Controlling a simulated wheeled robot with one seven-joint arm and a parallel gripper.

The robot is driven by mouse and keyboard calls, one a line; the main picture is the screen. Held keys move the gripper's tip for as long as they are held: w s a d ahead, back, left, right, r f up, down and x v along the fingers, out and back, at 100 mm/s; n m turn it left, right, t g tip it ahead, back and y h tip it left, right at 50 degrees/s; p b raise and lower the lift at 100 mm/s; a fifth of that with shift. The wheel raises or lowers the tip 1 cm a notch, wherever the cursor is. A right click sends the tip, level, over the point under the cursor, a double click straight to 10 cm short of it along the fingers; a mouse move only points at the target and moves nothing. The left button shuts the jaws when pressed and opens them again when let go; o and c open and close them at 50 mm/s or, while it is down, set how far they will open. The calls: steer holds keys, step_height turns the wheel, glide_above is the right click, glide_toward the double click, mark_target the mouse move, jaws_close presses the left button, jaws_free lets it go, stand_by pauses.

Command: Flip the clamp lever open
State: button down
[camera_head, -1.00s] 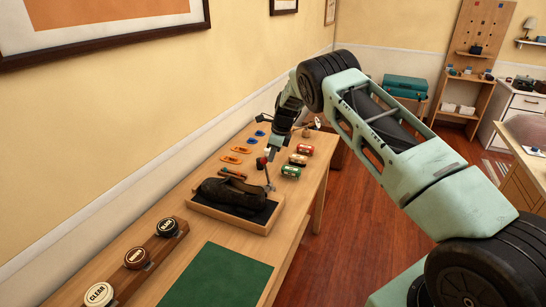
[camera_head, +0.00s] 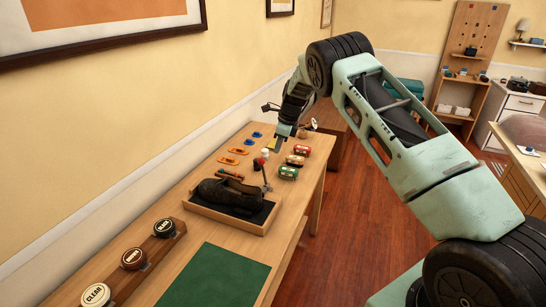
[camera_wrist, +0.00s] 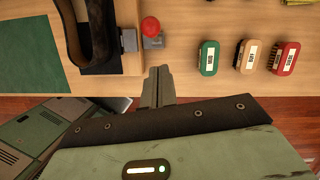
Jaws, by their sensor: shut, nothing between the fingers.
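The clamp lever, with a red ball knob (camera_head: 259,162), stands roughly upright at the right end of the wooden shoe tray (camera_head: 252,228). The red knob (camera_wrist: 150,26) also shows from above in the wrist view, over a small grey block. A dark shoe (camera_head: 228,193) lies in the tray; part of it shows in the wrist view (camera_wrist: 97,30). My gripper (camera_head: 277,147) is shut and empty, above and to the right of the knob, apart from it. In the wrist view my fingers (camera_wrist: 158,82) are below the knob in the picture, near the table edge.
Several brushes stand right of the tray, including a green one (camera_head: 288,172), a tan one (camera_wrist: 246,55) and a red one (camera_wrist: 285,56). Orange pieces (camera_head: 227,160) lie behind the tray. Round labelled tins (camera_head: 96,294) and a green mat (camera_head: 220,280) are at the near end.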

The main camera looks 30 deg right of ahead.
step_height(320, 180, up, 6)
steer(key=b, duration=0.1)
steer(key=shift+s+d+r, duration=0.15)
steer(key=shift+d+r, duration=0.05)
steer(key=shift+d, duration=0.25)
steer(key=s+a+r+n+g+y, duration=0.1)
steer(key=s+a+r+n, duration=0.3)
steer(key=s+a+n, duration=0.8)
steer(key=s+a+r+n+g, duration=0.1)
steer(key=s+a+r+n, duration=0.35)
steer(key=s+a, duration=0.85)
steer(key=s+a+f+n+h, duration=0.1)
steer(key=s+a+n, duration=0.1)
steer(key=s+n, duration=0.6)
steer(key=s+a+f+n+h, duration=0.1)
steer(key=s+a+f+n, duration=0.1)
steer(key=s+n, duration=0.7)
steer(key=s+a+b, duration=0.1)
steer(key=s, duration=0.7)
steer(key=shift+s+h, duration=0.15)
steer(key=shift+h, duration=0.15)
